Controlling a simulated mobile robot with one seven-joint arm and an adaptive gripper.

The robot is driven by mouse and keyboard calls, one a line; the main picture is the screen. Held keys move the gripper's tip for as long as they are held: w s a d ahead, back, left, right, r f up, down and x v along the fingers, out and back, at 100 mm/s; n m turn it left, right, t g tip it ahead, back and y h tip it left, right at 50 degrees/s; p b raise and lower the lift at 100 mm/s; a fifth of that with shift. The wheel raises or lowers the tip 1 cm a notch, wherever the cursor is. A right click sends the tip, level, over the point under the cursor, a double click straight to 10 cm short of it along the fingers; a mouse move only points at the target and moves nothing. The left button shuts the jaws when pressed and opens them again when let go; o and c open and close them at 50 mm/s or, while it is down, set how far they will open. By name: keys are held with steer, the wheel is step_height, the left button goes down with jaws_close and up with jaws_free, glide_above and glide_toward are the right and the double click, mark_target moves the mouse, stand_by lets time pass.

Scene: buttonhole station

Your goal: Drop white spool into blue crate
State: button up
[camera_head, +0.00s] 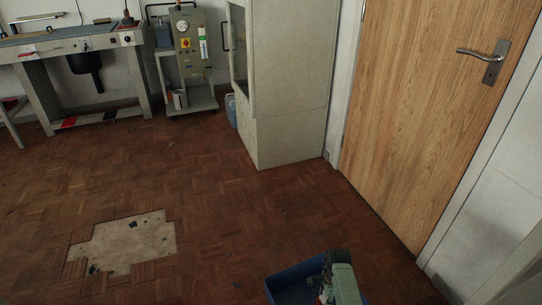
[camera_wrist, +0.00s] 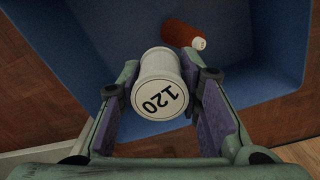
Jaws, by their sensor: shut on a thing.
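The white spool (camera_wrist: 158,82), with a round end label reading 120, is held between the two fingers of my gripper (camera_wrist: 160,95) in the wrist view. Behind it in that view is the inside of the blue crate (camera_wrist: 112,22); the spool appears over the crate's opening. In the head view the blue crate (camera_head: 284,287) is on the floor at the bottom edge, partly cut off. My gripper (camera_head: 328,284) shows there over the crate, and the spool cannot be made out.
A reddish-brown spool (camera_wrist: 183,34) lies inside the crate. A wooden door (camera_head: 430,100) and a pale cabinet (camera_head: 285,90) stand behind. A bench (camera_head: 75,45) and a machine (camera_head: 188,50) are at the far left.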

step_height(320, 180, down, 6)
steer(key=b, duration=0.6)
steer(key=shift+r, duration=0.2)
steer(key=o, duration=1)
steer(key=shift+o, duration=0.2)
step_height(320, 180, up, 12)
